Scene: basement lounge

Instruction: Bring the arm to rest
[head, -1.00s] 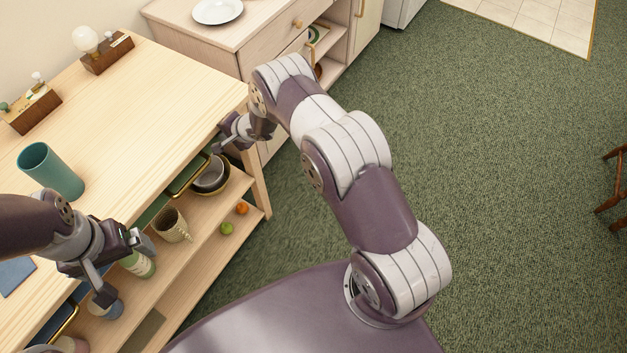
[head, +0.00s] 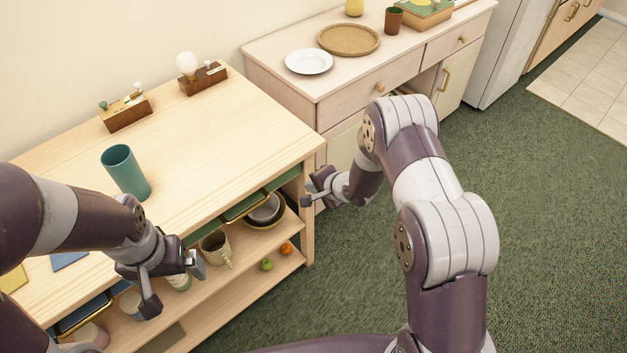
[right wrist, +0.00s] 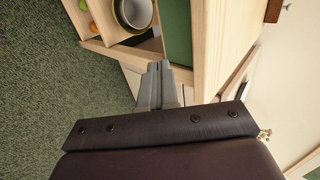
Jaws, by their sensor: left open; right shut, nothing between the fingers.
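My right gripper (head: 309,194) is shut and empty beside the right end of the wooden table (head: 226,120), near its corner leg. In the right wrist view its closed fingers (right wrist: 157,82) point toward the table's end and the shelf. My left gripper (head: 172,289) is open and empty in front of the table's front edge, over the lower shelves. My right arm (head: 430,190) bends up and across the middle of the head view.
A teal cup (head: 125,172) stands on the table. Bowls (head: 265,209), a patterned mug (head: 216,249) and fruit (head: 266,264) sit on the shelves below. A pale cabinet (head: 345,97) with a white plate (head: 309,62) stands behind. Green carpet (head: 545,230) is clear at right.

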